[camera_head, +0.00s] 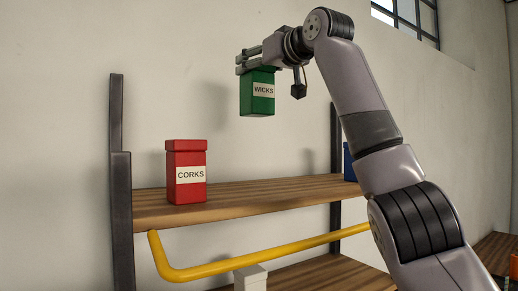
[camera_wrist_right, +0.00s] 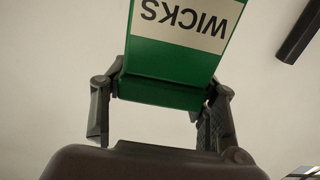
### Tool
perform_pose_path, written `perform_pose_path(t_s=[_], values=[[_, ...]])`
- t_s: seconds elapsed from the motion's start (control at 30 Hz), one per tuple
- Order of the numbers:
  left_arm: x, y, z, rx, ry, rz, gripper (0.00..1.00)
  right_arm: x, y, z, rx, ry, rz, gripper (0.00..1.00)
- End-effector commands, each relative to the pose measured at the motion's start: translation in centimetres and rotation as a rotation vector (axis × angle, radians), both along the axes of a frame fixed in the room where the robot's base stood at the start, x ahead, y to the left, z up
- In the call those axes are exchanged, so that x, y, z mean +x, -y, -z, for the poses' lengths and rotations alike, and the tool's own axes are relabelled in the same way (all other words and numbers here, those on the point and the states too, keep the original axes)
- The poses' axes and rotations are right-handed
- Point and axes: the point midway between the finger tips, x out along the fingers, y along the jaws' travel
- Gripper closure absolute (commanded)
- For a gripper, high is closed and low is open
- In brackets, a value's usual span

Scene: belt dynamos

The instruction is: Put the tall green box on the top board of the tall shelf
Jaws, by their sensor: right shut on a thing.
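The tall green box (camera_head: 257,95), labelled WICKS, hangs upright in my right gripper (camera_head: 256,65) in the head view. The gripper is shut on its top end, and the box is in the air above the top board (camera_head: 260,193) of the tall shelf, apart from it. In the right wrist view the green box (camera_wrist_right: 165,70) sits between the two fingers of the right gripper (camera_wrist_right: 160,95). My left gripper is not in view.
A red box (camera_head: 187,172) labelled CORKS stands on the board's left part. A blue box (camera_head: 348,163) is partly hidden behind my right arm. A yellow rail (camera_head: 250,262) runs below the board's front. The board's middle is clear. Dark posts (camera_head: 121,180) flank it.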

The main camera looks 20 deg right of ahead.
Motion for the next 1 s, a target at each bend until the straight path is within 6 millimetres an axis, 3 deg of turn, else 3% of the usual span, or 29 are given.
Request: perform_pose_path(t_s=[0.17, 0.5, 1.0], values=[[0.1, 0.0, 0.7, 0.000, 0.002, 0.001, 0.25, 0.1, 0.0, 3.7, -0.003, -0.002, 0.001, 1.00], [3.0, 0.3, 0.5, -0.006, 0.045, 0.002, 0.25, 0.1, 0.1, 10.9, -0.002, -0.002, 0.001, 1.00], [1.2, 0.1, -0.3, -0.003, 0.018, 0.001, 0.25, 0.1, 0.0, 16.7, -0.002, 0.000, 0.001, 1.00]])
